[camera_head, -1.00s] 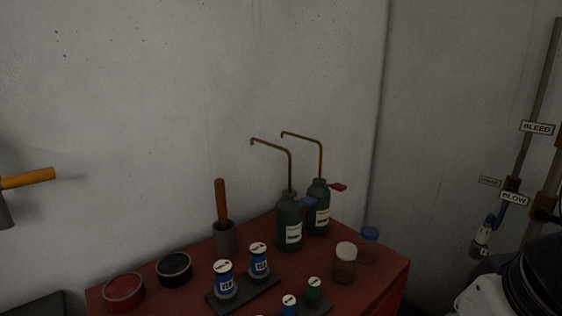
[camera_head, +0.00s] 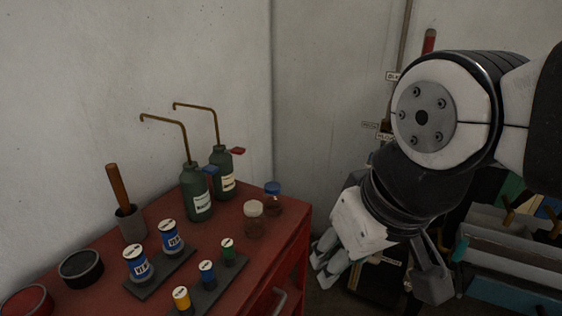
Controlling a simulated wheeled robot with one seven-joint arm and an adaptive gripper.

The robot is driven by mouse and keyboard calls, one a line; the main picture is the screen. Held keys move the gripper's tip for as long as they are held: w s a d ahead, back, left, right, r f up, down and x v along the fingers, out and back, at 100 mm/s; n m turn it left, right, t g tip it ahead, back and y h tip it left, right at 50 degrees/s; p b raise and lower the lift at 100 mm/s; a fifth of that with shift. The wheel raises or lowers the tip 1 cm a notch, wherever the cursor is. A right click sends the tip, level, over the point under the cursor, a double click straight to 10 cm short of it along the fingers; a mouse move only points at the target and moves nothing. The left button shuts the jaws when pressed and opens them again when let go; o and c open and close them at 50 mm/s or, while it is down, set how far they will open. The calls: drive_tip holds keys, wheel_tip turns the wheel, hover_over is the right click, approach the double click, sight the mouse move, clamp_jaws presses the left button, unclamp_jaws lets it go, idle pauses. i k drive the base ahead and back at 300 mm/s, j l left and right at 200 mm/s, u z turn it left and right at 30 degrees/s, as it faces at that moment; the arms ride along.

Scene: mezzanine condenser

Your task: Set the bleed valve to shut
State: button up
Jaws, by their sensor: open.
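The bleed pipe (camera_head: 404,35) runs up the wall near the corner, with a partly covered label (camera_head: 392,76) beside it. A red part (camera_head: 429,41) shows just above my arm; I cannot tell whether it is the bleed valve's handle. My arm hides most of the pipework and its valves. My gripper (camera_head: 378,275) hangs low, right of the red cabinet, with its fingers apart and nothing seen between them. It is well below the label and apart from the pipe.
A red cabinet (camera_head: 262,268) at left carries two green bottles (camera_head: 196,195) with bent spouts, several small cans and jars, and a brown-handled tool in a cup (camera_head: 132,224). A grey rack (camera_head: 520,262) stands at right. The wall above the cabinet is clear.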

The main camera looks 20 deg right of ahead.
sight(430, 41)
drive_tip(key=k+z, duration=0.1)
drive_tip(key=z, duration=1.05)
